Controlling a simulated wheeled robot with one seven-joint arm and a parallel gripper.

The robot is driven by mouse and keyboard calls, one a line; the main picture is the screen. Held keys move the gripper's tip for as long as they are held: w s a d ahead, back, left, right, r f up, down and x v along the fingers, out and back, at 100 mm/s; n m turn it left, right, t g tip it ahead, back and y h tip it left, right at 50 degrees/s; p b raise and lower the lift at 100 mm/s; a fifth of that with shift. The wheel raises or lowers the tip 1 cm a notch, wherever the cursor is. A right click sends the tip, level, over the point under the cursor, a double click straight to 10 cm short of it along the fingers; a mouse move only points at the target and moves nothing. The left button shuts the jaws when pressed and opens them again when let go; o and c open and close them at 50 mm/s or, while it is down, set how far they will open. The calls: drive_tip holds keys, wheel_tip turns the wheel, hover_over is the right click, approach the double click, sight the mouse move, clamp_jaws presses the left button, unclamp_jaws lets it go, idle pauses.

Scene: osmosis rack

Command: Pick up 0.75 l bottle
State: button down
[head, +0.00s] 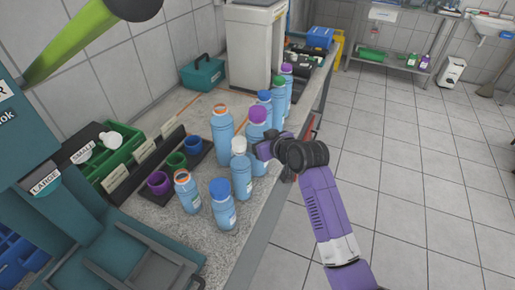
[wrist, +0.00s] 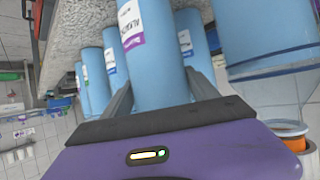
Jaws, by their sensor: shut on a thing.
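Several light-blue bottles with differently coloured caps stand in a group on the bench. A tall bottle with a purple cap (head: 257,128) stands in the middle of the group. My gripper (head: 265,148) reaches it from the right. In the wrist view, my gripper (wrist: 160,88) has one finger on each side of a blue bottle (wrist: 150,50) with a purple-edged label and is shut on it. This looks like the purple-capped bottle. It appears upright; whether its base touches the bench is hidden. I cannot read a volume on any label.
A white-capped bottle (head: 241,170), an orange-rimmed bottle (head: 222,130) and a blue-capped bottle (head: 222,207) stand close by. More bottles stand behind, near a grey machine (head: 252,50). A dark rack (head: 155,200) with coloured rings lies left. Open floor (head: 410,150) is right of the bench.

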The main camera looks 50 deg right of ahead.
drive_tip(key=shift+r, duration=0.25)
